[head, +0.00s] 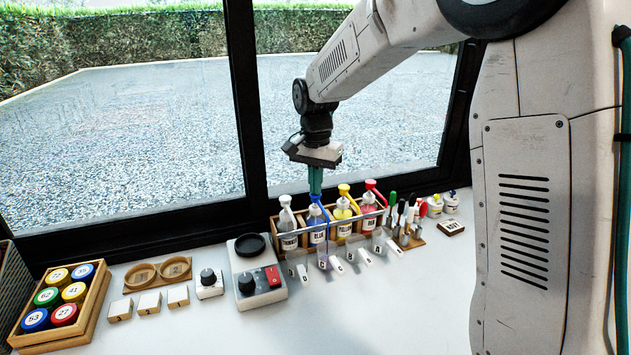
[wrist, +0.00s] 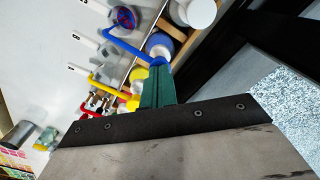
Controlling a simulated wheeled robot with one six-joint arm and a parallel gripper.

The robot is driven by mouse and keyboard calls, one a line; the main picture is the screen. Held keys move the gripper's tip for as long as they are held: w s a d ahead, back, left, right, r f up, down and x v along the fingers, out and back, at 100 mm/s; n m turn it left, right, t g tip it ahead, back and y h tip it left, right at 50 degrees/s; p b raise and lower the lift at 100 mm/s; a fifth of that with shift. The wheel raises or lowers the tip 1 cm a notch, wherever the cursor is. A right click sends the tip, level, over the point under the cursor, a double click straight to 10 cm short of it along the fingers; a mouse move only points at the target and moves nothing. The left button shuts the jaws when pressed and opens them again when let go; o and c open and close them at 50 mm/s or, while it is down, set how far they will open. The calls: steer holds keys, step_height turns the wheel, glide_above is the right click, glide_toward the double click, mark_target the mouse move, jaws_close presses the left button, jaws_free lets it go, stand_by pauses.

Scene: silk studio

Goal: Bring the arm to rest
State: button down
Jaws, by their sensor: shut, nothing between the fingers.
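My gripper (head: 316,192) has teal fingers, pointing down over the wooden bottle rack (head: 276,222) by the window. It is shut with nothing between the fingers. Its tips are close above the bottle with the blue spout (head: 317,222); whether they touch it I cannot tell. In the wrist view, the teal fingers (wrist: 158,82) show beside the blue spout (wrist: 125,45). The rack also holds a white-capped bottle (head: 288,222), a yellow-spouted bottle (head: 343,213) and a red-spouted bottle (head: 370,212), all upright.
Right of the rack stand several coloured-handled tools (head: 405,225) and small jars (head: 435,206). To the left are a device with a black dish (head: 262,292), a knob box (head: 209,284), white blocks (head: 149,303) and a wooden box (head: 88,324) of numbered lids. The front right of the table is clear.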

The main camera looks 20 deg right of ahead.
steer(key=shift+f, duration=0.4)
steer(key=shift+r, duration=1.05)
steer(key=shift+r, duration=1.5)
